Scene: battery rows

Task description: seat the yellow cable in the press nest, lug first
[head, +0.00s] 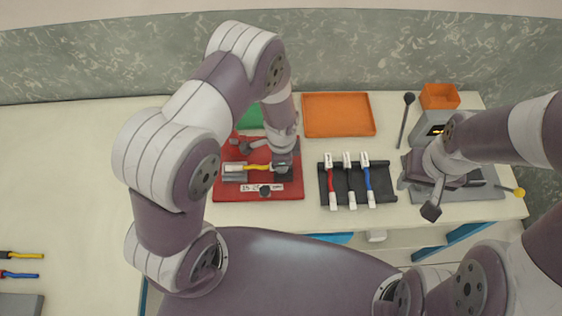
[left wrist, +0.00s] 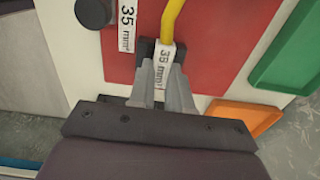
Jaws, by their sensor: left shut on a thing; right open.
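The yellow cable (head: 257,168) lies over the red board (head: 220,187) in the head view, its left end with a white sleeve at a grey block (head: 234,177). My left gripper (head: 283,165) is over the right part of that board. In the left wrist view my left gripper (left wrist: 162,88) is shut on the cable's white sleeve marked 35 mm² (left wrist: 163,62), with the yellow cable (left wrist: 172,20) leading away. A dark block shows beside the sleeve. Whether the lug is seated cannot be told. My right gripper (head: 438,181) is open at the right of the table.
A black rack (head: 327,190) holds red, black and blue cables. An orange tray (head: 338,115) and a green tray (head: 250,118) lie behind. A grey device (head: 430,122) and a small orange box (head: 440,97) stand at right. More cables lie far left.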

